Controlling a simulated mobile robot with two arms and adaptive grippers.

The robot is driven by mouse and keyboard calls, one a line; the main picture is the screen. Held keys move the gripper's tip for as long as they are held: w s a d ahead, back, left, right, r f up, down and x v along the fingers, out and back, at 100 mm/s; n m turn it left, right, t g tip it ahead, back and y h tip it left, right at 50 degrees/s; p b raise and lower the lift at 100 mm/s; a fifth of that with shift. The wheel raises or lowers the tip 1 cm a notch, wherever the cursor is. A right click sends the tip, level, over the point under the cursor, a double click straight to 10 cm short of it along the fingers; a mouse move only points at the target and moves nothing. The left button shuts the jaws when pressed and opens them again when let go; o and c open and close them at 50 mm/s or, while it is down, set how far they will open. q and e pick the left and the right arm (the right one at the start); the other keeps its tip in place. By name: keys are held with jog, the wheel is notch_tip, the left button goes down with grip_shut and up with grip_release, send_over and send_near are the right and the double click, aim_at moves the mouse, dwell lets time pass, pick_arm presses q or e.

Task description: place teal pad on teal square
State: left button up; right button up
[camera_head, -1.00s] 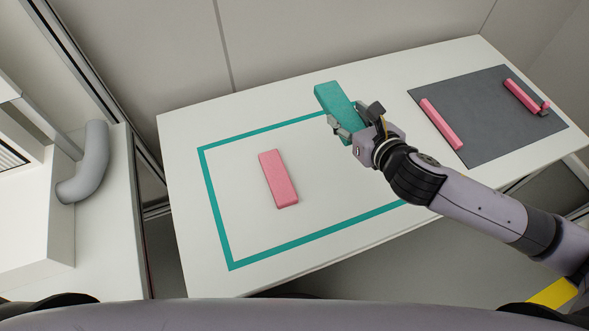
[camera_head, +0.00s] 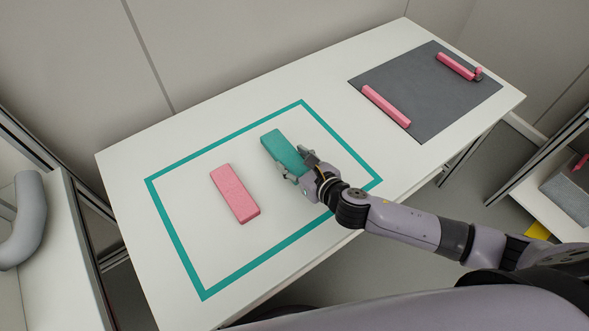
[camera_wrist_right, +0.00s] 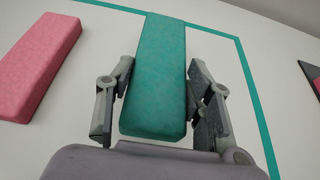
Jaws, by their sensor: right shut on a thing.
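The teal pad (camera_head: 281,148) is a long block over the right part of the area inside the teal square (camera_head: 175,240), an outline on the white table. My right gripper (camera_head: 297,166) is shut on the near end of the teal pad. In the right wrist view the teal pad (camera_wrist_right: 157,85) lies between the two fingers and points away from the palm; the square's edge (camera_wrist_right: 257,100) runs behind and to the right. I cannot tell whether the pad touches the table. My left gripper is out of view.
A pink block (camera_head: 235,193) lies inside the outline, left of the teal pad with a gap between. A dark grey mat (camera_head: 425,90) at the table's right end bears pink bars (camera_head: 386,105). The white table (camera_head: 130,165) is otherwise mostly clear.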

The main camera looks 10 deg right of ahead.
jog(key=shift+f+b, duration=0.35)
jog(key=shift+f, duration=1.25)
jog(key=shift+f, duration=0.1)
jog(key=shift+f, duration=0.15)
jog(key=o, duration=0.9)
jog(key=shift+o, duration=0.2)
jog(key=shift+r, duration=0.35)
jog(key=v, duration=1)
jog(key=shift+s+d, duration=0.2)
jog(key=shift+s, duration=0.1)
jog(key=shift+s+d+r, duration=0.25)
jog(key=shift+s+r, duration=0.1)
jog(key=shift+s, duration=0.2)
